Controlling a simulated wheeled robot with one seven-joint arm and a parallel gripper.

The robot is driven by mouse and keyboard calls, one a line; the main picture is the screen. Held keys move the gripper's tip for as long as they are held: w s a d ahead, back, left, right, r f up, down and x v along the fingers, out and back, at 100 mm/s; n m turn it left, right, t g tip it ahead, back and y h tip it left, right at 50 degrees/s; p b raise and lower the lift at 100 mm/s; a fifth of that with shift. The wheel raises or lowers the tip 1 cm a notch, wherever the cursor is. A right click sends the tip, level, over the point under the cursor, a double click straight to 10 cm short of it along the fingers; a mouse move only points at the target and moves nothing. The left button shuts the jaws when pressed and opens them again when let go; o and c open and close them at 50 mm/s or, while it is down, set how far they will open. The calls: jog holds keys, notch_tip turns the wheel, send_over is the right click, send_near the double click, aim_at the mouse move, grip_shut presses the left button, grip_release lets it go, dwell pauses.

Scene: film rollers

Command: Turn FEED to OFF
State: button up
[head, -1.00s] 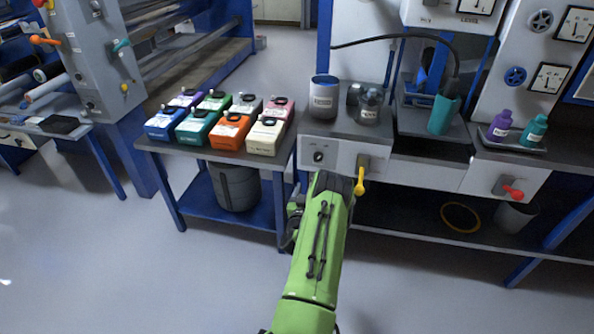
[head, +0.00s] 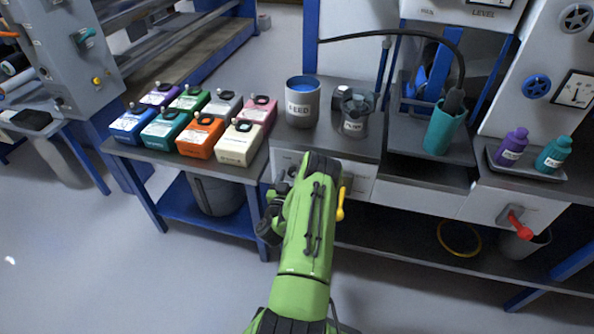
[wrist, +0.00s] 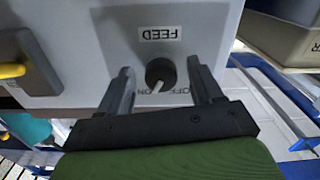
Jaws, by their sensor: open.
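The FEED knob (wrist: 160,73) is a round black dial with a white pointer line, on a pale panel in the wrist view. The FEED label (wrist: 160,33) shows upside down above it. The pointer aims down and slightly left in that view. My gripper (wrist: 160,66) is open, with one finger on each side of the knob and visible gaps between. In the head view my green arm reaches the panel and hides most of the knob.
A yellow lever (head: 341,203) sits right of the knob in the head view and at the left edge of the wrist view (wrist: 12,70). A FEED cup (head: 303,105) and a small jar (head: 354,117) stand on the counter above. Coloured boxes (head: 240,143) fill the left table.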

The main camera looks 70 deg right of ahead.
jog(key=shift+a+r, duration=0.1)
jog(key=shift+c, duration=0.3)
jog(key=c, duration=1)
jog(key=shift+r+p, duration=0.1)
jog(key=shift+p, duration=0.35)
jog(key=n+p, duration=0.2)
jog(key=shift+r+p, duration=0.1)
jog(key=shift+p, duration=0.2)
jog(key=n+p, duration=0.2)
jog(key=p, duration=0.1)
jog(key=shift+n, duration=0.4)
jog(key=n+p, duration=0.4)
jog(key=shift+s, duration=0.1)
jog(key=shift+n+p, duration=1.1)
jog(key=shift+n, duration=0.6)
